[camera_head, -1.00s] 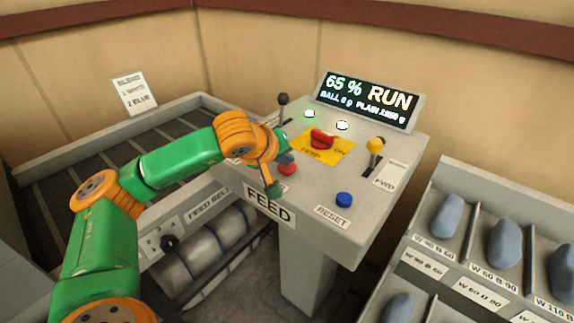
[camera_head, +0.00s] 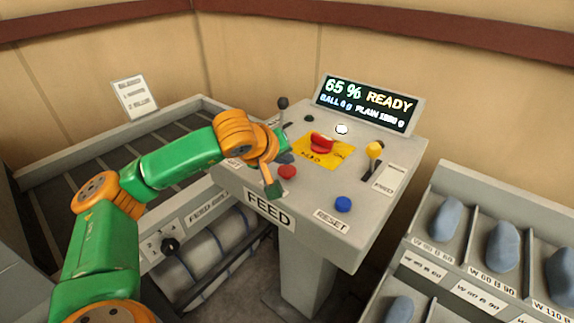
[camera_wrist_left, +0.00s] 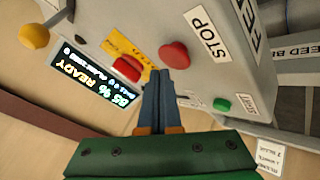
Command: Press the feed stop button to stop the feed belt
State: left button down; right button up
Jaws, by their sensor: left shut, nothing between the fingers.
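The red stop button (camera_head: 288,172) sits on the sloped top of the grey feed console (camera_head: 245,182). In the left wrist view the red button (camera_wrist_left: 174,55) is next to its STOP label (camera_wrist_left: 207,34). My left gripper (camera_head: 286,158) is just behind the button in the head view, its fingers shut and empty. In the wrist view the fingertips (camera_wrist_left: 159,74) are close beside the button; I cannot tell whether they touch it. The console display (camera_head: 366,102) reads 65 % READY. My right gripper is not in view.
A red switch (camera_head: 321,143) on a yellow plate, a yellow-knobbed lever (camera_head: 374,150), a black-knobbed lever (camera_head: 283,103) and a blue reset button (camera_head: 343,204) share the console. A green start button (camera_wrist_left: 221,104) shows in the wrist view. Weight bins (camera_head: 465,225) stand at right.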

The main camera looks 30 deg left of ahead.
aim_at(285, 173)
pick_arm(q)
jog(key=shift+r, duration=0.2)
notch_tip(285, 173, up, 5)
jog(key=p, duration=0.4)
jog(key=shift+f, duration=0.1)
dwell(0.4)
dwell(0.3)
